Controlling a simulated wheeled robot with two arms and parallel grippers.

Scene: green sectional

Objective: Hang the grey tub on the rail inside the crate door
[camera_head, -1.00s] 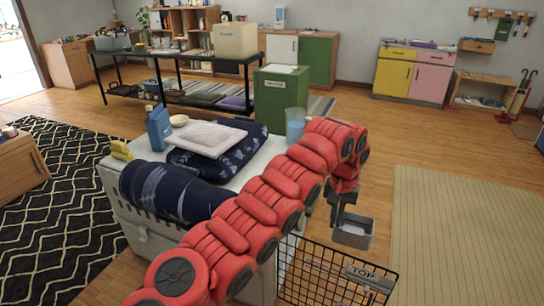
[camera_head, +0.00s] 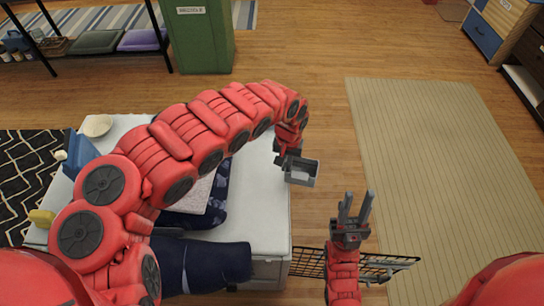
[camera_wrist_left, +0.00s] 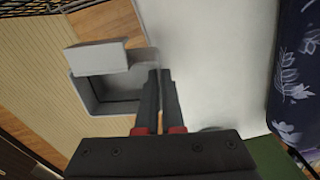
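The grey tub (camera_head: 302,171) is a small open box. My left gripper (camera_head: 284,156) is shut on its edge and holds it up near the right edge of the white crate top. In the left wrist view the tub (camera_wrist_left: 84,91) sits left of the two close fingers (camera_wrist_left: 160,78), its opening visible. The wire mesh crate door (camera_head: 385,262) sticks out to the right at the bottom of the head view, seen from steeply above. I cannot make out the rail. My right gripper (camera_head: 356,207) is empty, fingers apart and pointing up the picture, overlapping the door in view.
The white crate top (camera_head: 263,200) carries a dark rolled cloth (camera_head: 215,263) and a folded patterned cloth. A green bin (camera_head: 200,38) stands behind. Wooden floor and a beige striped rug (camera_head: 432,150) lie clear to the right.

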